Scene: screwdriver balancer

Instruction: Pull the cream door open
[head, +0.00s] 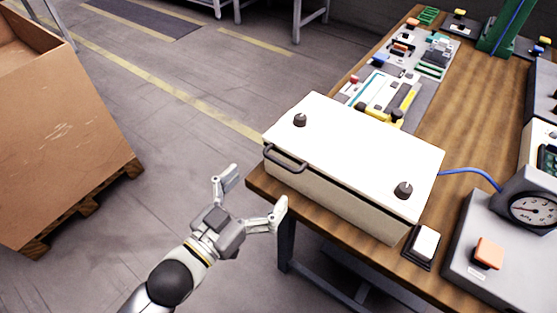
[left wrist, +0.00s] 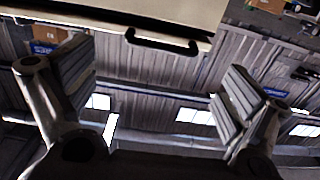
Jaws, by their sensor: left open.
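The cream door (head: 352,150) is the broad panel on top of a cream box (head: 345,205) on the workbench. It looks closed, with a thin dark seam below its front edge. A dark bar handle (head: 285,160) sits at its left front edge, and two dark knobs stand on the panel. In the left wrist view the handle (left wrist: 162,42) shows against the cream surface at the top. My left gripper (head: 256,194) is open and empty, just in front of and below the handle, apart from it. My right gripper is in neither view.
The wooden workbench (head: 455,135) carries a grey gauge unit (head: 500,250), a white switch (head: 425,243) and circuit boards behind the box. A blue cable (head: 470,171) leaves the box's right side. A cardboard crate (head: 60,125) stands left. The floor between is clear.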

